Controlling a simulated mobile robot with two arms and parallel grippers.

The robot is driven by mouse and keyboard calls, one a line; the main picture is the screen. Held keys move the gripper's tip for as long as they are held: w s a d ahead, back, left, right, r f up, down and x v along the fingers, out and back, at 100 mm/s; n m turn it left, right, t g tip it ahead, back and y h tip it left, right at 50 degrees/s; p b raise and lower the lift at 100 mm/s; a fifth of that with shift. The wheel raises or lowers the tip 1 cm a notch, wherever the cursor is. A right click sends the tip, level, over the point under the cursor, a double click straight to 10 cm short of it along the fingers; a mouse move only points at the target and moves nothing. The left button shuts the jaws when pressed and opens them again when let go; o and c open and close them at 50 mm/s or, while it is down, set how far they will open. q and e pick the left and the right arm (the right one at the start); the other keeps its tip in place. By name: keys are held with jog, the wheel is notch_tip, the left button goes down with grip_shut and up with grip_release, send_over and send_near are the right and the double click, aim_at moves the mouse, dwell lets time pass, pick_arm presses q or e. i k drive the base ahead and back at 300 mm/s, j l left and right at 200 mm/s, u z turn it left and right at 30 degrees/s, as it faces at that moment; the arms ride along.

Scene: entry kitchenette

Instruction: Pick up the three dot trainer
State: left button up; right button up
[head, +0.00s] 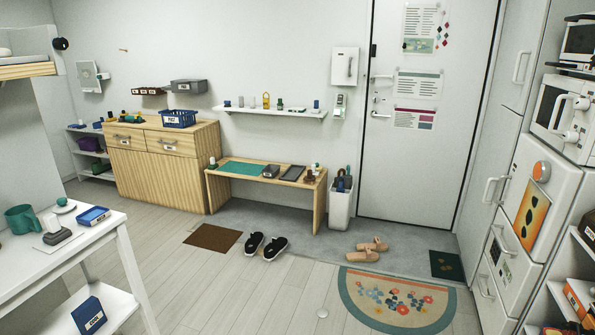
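A pair of black trainers with pale soles sits on the floor in front of the low wooden bench, where the wood floor meets the grey floor. The left trainer (254,243) and the right trainer (275,248) stand side by side, a small gap apart. Their dot marks are too small to make out, so I cannot tell which one has three dots. Neither of my grippers shows in the head view.
A brown mat (212,238) lies left of the trainers. Pink slippers (370,250) and a patterned half-round rug (397,300) lie to the right. The wooden bench (262,179) stands behind. A white table (70,250) is at the near left. The floor in front is mostly clear.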

aim_at(276, 244)
jog(key=i, duration=2.4)
jog(key=i+l, duration=0.1)
jog(key=i, duration=2.3)
jog(key=j+u, duration=0.05)
jog(key=j, duration=0.05)
